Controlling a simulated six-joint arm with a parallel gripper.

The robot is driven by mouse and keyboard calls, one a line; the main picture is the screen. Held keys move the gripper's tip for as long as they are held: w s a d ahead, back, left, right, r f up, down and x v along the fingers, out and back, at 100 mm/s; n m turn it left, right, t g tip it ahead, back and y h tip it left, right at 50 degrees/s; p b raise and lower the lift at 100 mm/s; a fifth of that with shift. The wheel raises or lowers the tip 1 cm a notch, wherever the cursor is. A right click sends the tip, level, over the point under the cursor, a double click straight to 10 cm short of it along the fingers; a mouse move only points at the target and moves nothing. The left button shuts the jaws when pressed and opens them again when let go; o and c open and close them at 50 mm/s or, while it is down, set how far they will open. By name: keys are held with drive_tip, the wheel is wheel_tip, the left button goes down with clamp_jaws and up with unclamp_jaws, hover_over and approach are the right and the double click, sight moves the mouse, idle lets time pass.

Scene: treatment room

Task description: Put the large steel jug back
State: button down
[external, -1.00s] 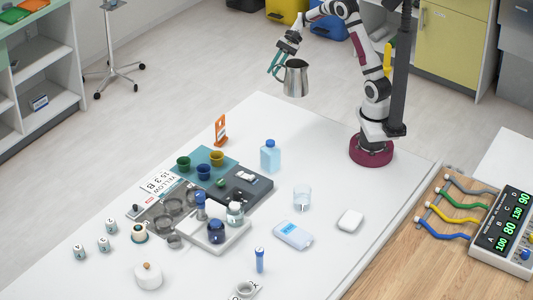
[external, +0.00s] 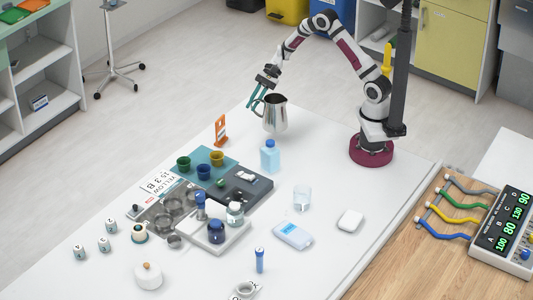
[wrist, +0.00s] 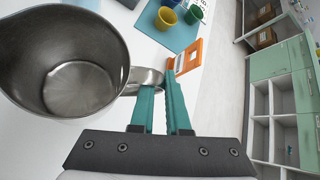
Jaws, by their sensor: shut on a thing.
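The large steel jug (external: 275,115) is upright and shows near the far edge of the white table in the external view, behind the blue-capped bottle. Its open mouth and empty inside fill the left of the wrist view (wrist: 72,70). My gripper (external: 256,101) has its teal fingers shut on the jug's handle, with the jug to their right in the external view. The fingers also show in the wrist view (wrist: 165,95), with the handle between them. I cannot tell whether the jug's base touches the table.
A light-blue bottle (external: 270,157) stands in front of the jug. An orange stand (external: 221,130) is to the left. Coloured cups on a teal mat (external: 228,154), a grey tray (external: 262,186) and a glass (external: 302,198) are nearer the camera. The table to the jug's right is clear.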

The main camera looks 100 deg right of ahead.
drive_tip(key=shift+w+a+f, duration=0.25)
drive_tip(key=shift+w+f, duration=0.05)
drive_tip(key=shift+f, duration=2.1)
drive_tip(key=c, duration=0.9)
unclamp_jaws()
